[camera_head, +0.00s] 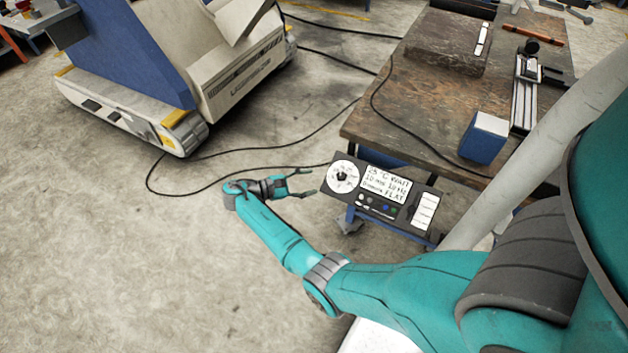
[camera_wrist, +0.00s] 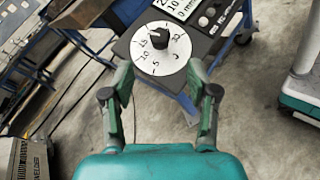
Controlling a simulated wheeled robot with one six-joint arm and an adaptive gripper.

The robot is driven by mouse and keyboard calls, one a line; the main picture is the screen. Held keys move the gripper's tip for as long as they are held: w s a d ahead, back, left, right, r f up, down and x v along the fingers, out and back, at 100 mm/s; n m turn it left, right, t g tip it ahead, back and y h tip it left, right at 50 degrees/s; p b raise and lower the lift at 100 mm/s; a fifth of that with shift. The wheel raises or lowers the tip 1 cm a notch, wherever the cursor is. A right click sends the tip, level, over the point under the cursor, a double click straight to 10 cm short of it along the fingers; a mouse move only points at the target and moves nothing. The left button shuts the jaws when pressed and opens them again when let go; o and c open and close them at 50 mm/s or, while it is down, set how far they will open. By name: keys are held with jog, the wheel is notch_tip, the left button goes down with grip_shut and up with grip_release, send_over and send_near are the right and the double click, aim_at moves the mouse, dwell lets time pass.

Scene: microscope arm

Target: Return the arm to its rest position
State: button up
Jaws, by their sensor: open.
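My teal arm (camera_head: 275,235) stretches out to the left in the head view, over the bare floor. My gripper (camera_head: 305,183) is open and empty. It points at the control panel (camera_head: 410,222) and stands a little left of it, apart from it as far as I can tell. The panel carries a white round dial (camera_head: 342,177) with a black knob. In the wrist view the dial (camera_wrist: 160,50) shows ahead of my gripper (camera_wrist: 161,85), beyond the two open fingers, with nothing between them.
A wooden-topped table (camera_head: 390,100) stands behind the panel, with a blue box (camera_head: 484,137) and a grey slab (camera_head: 450,42) on it. A blue and white machine (camera_head: 190,60) stands at the upper left. Black cables run across the floor. The floor (camera_head: 90,240) at left is clear.

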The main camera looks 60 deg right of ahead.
dwell(0.6)
jog(key=s+a+f+n+t+y, duration=0.1)
jog(key=s+a+f+t, duration=0.35)
jog(key=f, duration=0.35)
jog(key=s+a+f+n+t+y, duration=0.1)
jog(key=s+a+f+n+t, duration=0.25)
jog(key=f, duration=0.55)
jog(key=s+a+f+m+t+y, duration=0.1)
jog(key=s+a+m+t+y, duration=0.1)
jog(key=s+a+t+y, duration=0.65)
jog(key=s+a+r+m+t, duration=0.2)
jog(key=s+a+r, duration=0.2)
jog(key=r, duration=0.7)
jog(key=s+a+r+m+t+y, duration=0.1)
jog(key=s+a+r+m+t, duration=0.2)
jog(key=r, duration=0.8)
jog(key=s+a+r+m+t+y, duration=0.1)
jog(key=s+a+r+m+t, duration=0.1)
jog(key=s+a+r, duration=0.5)
notch_tip(320, 180, up, 5)
jog(key=shift+s+a+r+t, duration=0.15)
jog(key=shift+a+t, duration=0.15)
jog(key=shift+t, duration=0.15)
jog(key=shift+m, duration=0.25)
